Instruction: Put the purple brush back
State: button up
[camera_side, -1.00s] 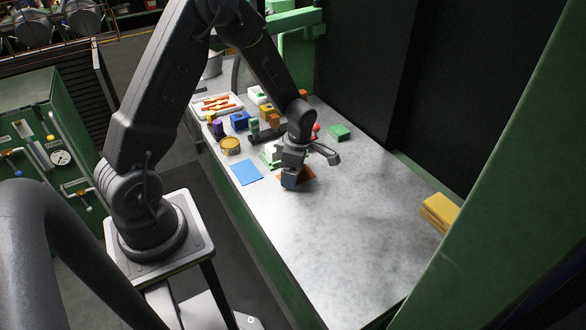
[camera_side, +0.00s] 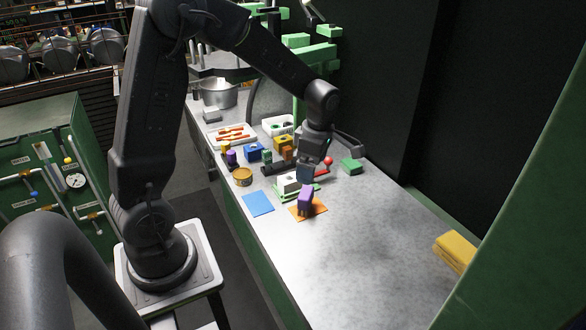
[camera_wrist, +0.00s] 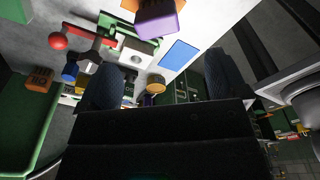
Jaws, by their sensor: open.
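The purple brush (camera_side: 305,198) stands upright on an orange square mat (camera_side: 318,212). It also shows at the top of the wrist view (camera_wrist: 158,22), with its far end cut off by the frame edge. My gripper (camera_side: 330,158) is open and empty above and behind the brush, apart from it. In the wrist view its two dark fingers (camera_wrist: 165,80) are spread wide with nothing between them that they touch. A smaller purple item (camera_side: 231,158) stands at the left edge of the table, beside the gold tin.
A blue square mat (camera_side: 257,204) lies left of the brush. A white block (camera_side: 288,182) sits on a green-edged base (camera_side: 293,196) behind it. A gold tin (camera_side: 242,177), blue block (camera_side: 254,152) and green block (camera_side: 350,166) are nearby.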

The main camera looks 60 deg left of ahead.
jog(key=s+d+r+m+t, duration=0.2)
jog(key=s+d+r+m, duration=0.1)
jog(key=m, duration=0.5)
jog(key=s+d+r+m+t, duration=0.2)
jog(key=s+d+r+m, duration=0.2)
jog(key=s+r+m, duration=0.2)
jog(key=s+d+r+m+t+h, duration=0.1)
jog(key=s+d+r+m+t, duration=0.1)
jog(key=s+d+r+m, duration=0.2)
jog(key=s+m, duration=0.3)
jog(key=m, duration=0.5)
jog(key=shift+s+r, duration=0.35)
